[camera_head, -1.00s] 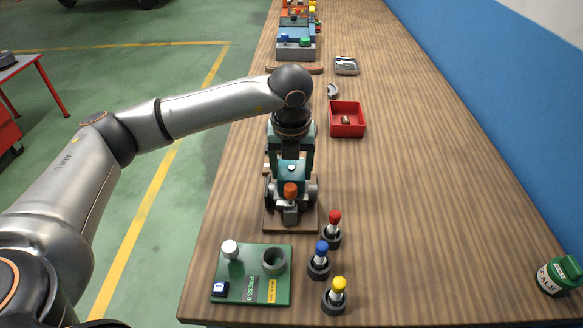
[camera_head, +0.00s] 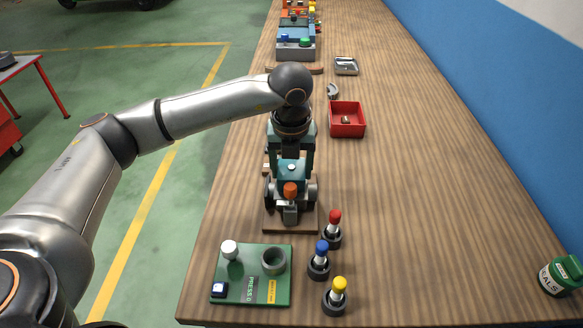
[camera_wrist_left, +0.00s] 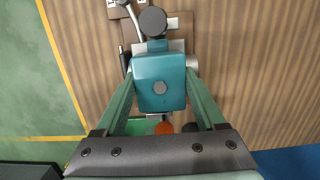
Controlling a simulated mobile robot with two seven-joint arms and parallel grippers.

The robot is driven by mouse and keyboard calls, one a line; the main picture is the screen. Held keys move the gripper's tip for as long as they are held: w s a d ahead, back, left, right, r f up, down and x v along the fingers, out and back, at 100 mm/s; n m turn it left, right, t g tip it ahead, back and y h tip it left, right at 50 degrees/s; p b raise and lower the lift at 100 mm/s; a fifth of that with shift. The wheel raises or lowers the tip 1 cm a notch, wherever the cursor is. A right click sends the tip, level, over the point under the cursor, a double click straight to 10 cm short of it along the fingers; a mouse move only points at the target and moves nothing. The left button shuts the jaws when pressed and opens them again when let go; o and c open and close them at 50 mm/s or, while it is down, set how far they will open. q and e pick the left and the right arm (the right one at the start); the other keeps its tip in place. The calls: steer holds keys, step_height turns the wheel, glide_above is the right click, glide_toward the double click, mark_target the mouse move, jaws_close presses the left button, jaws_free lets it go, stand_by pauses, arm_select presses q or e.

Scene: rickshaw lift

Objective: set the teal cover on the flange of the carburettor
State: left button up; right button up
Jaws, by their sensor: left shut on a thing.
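The teal cover (camera_head: 292,174) is a blocky cap with a small light bolt head on top. It is between the fingers of my left gripper (camera_head: 291,158), which is shut on it and comes down from above. In the left wrist view the green fingers press both sides of the cover (camera_wrist_left: 160,83). The carburettor (camera_head: 290,211), with an orange cap and grey side parts, stands on a brown base directly under the cover. The flange is hidden by the cover, so I cannot tell whether they touch. My right gripper is not in view.
A green board (camera_head: 250,285) with a white knob and grey ring lies in front. Red, blue and yellow-topped plungers (camera_head: 319,262) stand close at the right. A red tray (camera_head: 347,120) lies behind right. The table's right side is mostly clear.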

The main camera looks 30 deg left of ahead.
arm_select(q)
steer(key=shift+f+b, duration=0.4)
steer(key=shift+b, duration=0.15)
stand_by(0.9)
steer(key=o, duration=1.4)
steer(key=shift+r, duration=0.1)
steer(key=shift+r+p, duration=2.25)
steer(key=shift+r, duration=1.25)
steer(key=shift+s+f, duration=0.1)
steer(key=shift+s, duration=0.05)
